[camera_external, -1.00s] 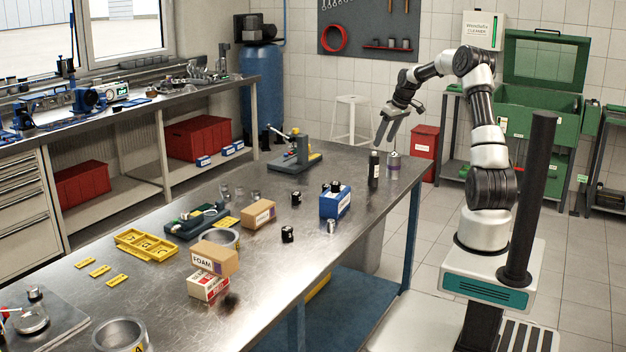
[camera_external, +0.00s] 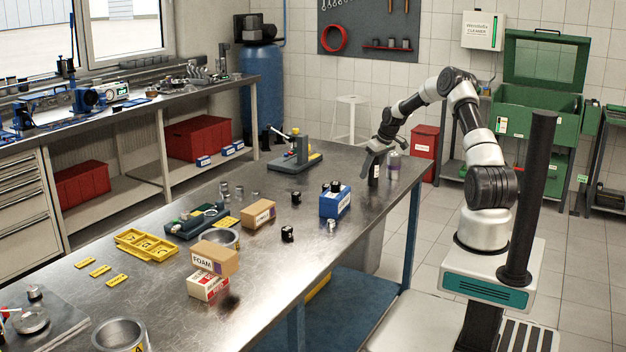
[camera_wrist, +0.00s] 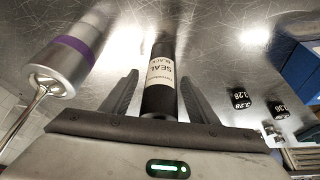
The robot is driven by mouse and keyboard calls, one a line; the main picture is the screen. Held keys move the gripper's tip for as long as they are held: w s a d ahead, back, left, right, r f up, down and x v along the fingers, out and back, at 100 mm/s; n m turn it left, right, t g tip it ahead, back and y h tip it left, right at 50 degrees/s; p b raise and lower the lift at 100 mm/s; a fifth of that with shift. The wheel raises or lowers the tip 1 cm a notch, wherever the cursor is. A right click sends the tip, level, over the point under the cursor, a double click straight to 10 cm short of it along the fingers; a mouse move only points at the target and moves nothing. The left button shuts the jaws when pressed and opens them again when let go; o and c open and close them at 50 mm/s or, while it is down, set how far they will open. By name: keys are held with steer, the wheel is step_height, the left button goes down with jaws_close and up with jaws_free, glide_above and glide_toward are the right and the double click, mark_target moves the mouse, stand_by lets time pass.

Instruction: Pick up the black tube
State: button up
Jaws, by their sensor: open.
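The black tube (camera_wrist: 161,98), with a white label reading "SEAL BLACK", stands on the steel bench. In the wrist view it lies between the two spread fingers of my gripper (camera_wrist: 158,92), with a gap visible on the left. In the external view my gripper (camera_external: 370,165) is lowered around the tube (camera_external: 374,171) near the far right end of the bench, and partly hides it. The jaws are open. Whether a finger touches the tube cannot be told.
A grey can with a purple band (camera_wrist: 70,52) stands close to the left of my gripper in the wrist view. A press-like tool (camera_external: 296,160) stands farther back.

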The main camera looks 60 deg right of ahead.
steer(key=shift+w+f, duration=0.2)
steer(key=shift+f, duration=0.2)
steer(key=shift+c, duration=0.2)
steer(key=shift+r, duration=0.1)
steer(key=c, duration=1.3)
